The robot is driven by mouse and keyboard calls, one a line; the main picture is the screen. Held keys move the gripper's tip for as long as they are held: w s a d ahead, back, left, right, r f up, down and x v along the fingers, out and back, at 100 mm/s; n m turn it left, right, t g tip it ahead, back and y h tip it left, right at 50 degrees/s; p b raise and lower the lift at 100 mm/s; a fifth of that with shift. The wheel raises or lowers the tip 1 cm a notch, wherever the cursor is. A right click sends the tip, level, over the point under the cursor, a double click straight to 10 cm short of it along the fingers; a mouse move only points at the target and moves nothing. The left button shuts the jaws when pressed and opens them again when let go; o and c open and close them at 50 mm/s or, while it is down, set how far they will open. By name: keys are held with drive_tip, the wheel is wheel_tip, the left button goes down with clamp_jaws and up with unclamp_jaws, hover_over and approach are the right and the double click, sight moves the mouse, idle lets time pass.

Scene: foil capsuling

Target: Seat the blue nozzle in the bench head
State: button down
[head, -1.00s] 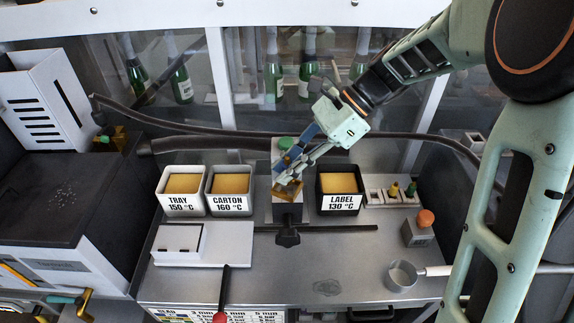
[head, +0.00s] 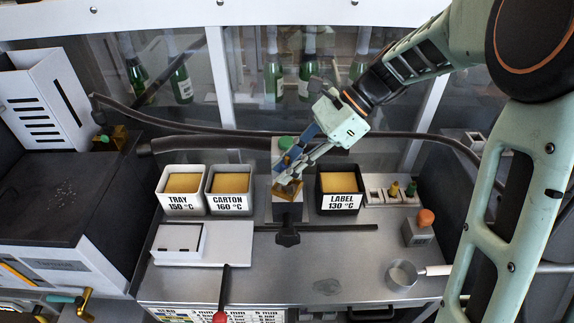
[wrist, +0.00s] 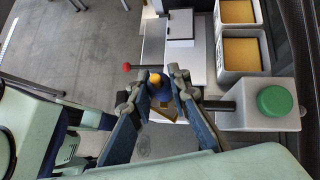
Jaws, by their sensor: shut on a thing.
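My gripper (head: 288,178) is over the bench head (head: 287,210), a grey block with a brass-coloured fitting (head: 291,191) at its top. In the wrist view my gripper (wrist: 160,86) is shut on the blue nozzle (wrist: 159,94), which has a yellow-orange end facing the camera. The brass fitting (wrist: 169,113) shows just beyond the nozzle in that view. The nozzle is at the fitting, but I cannot tell whether it touches it or sits in it. In the head view the fingers largely hide the nozzle.
A nozzle rack (head: 376,192) with yellow and green nozzles stands at right. The LABEL pot (head: 341,204) and CARTON pot (head: 230,203) flank the head. A green button (head: 286,143) stands behind it. A dark bar (head: 340,228) runs in front.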

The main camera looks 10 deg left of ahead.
drive_tip(key=shift+f+b, duration=0.6)
drive_tip(key=shift+f, duration=0.8)
drive_tip(key=c, duration=1.7)
unclamp_jaws()
drive_tip(key=shift+c, duration=0.2)
drive_tip(key=v, duration=1.2)
